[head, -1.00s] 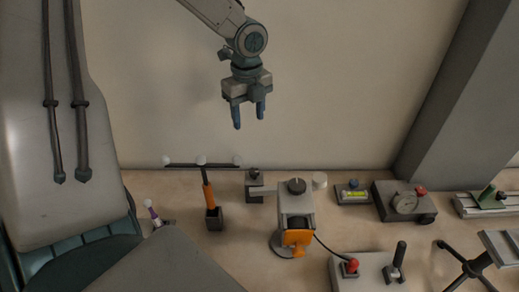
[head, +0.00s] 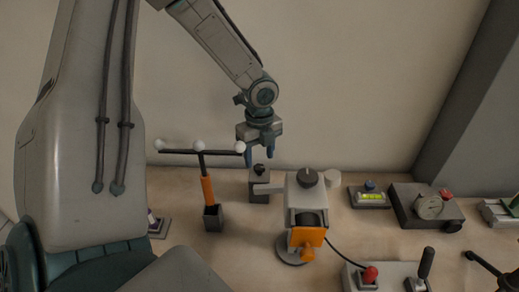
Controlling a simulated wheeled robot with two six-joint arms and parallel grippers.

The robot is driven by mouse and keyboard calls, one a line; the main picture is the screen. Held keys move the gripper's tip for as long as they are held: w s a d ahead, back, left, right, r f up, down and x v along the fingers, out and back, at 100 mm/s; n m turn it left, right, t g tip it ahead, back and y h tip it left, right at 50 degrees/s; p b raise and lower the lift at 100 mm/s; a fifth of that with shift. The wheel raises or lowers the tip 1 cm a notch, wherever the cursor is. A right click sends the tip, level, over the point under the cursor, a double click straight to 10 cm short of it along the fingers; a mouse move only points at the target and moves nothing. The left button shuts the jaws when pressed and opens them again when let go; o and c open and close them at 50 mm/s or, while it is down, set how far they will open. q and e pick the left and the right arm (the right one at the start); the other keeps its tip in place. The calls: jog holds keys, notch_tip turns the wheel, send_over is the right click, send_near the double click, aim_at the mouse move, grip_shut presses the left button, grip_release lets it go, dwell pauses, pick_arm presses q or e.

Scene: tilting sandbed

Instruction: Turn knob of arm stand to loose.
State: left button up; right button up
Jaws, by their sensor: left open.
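A small dark block-shaped stand (head: 259,190) stands on the bench near the wall. My left gripper (head: 260,155) points down above or near this knob, open, with blue fingers apart; contact is not visible. Just right stands a grey device (head: 306,200) with a round black knob (head: 308,178) on top and an orange part (head: 310,238) in front. My right gripper is out of view.
A wand with white balls (head: 199,146) stands in a dark holder (head: 213,218) left of the stand. A red-knobbed control box (head: 390,284) is in front.

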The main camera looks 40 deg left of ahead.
aim_at(259, 167)
pick_arm(q)
jog(key=shift+f, duration=1.65)
jog(key=c, duration=1)
jog(key=shift+o, duration=0.2)
